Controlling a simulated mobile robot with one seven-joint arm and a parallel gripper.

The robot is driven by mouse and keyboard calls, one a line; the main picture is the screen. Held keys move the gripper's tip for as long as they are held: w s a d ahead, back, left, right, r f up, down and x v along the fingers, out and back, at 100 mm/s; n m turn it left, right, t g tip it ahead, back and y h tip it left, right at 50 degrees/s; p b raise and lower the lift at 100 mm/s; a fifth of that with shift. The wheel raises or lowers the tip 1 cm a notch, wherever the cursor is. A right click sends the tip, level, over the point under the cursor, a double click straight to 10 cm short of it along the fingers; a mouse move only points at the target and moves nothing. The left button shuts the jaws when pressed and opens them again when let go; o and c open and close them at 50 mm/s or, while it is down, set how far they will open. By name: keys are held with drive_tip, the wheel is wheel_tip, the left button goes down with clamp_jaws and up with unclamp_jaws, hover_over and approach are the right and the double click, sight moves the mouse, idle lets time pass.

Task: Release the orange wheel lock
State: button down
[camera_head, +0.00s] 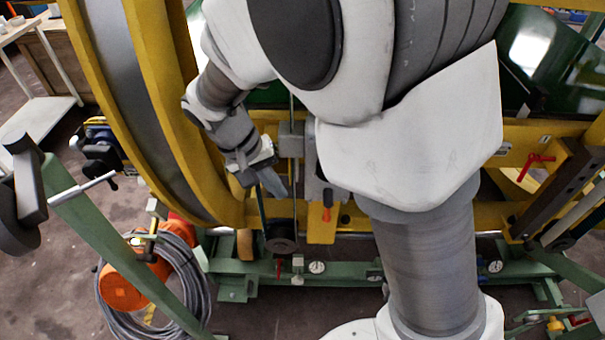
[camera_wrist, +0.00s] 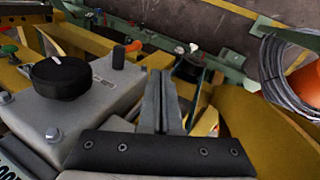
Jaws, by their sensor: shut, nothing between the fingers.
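My gripper (camera_head: 278,192) hangs in front of the yellow frame, just right of the big yellow wheel (camera_head: 165,100). In the wrist view its two fingers (camera_wrist: 163,103) are together with nothing between them. A small orange handle (camera_head: 327,205) sits right of my gripper, on the yellow frame; it looks like the wheel lock. An orange tip (camera_wrist: 133,46) beyond the grey box in the wrist view looks like the same handle, apart from the fingers. An orange-yellow part (camera_wrist: 206,122) shows close to the right of the fingers, partly hidden by my gripper; I cannot tell what it is.
A grey box (camera_wrist: 75,100) with a black knob (camera_wrist: 61,77) stands left of the fingers. A red valve handle (camera_head: 535,165) is at the right. A coiled grey cable (camera_head: 185,275) and an orange drum (camera_head: 122,290) lie at the lower left. Green rails (camera_head: 345,278) run below.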

sight(327, 206)
drive_tip(key=w+d+f+b, duration=0.1)
drive_tip(key=d+f+b, duration=0.1)
drive_tip(key=d+f, duration=0.5)
drive_tip(key=shift+x, duration=1)
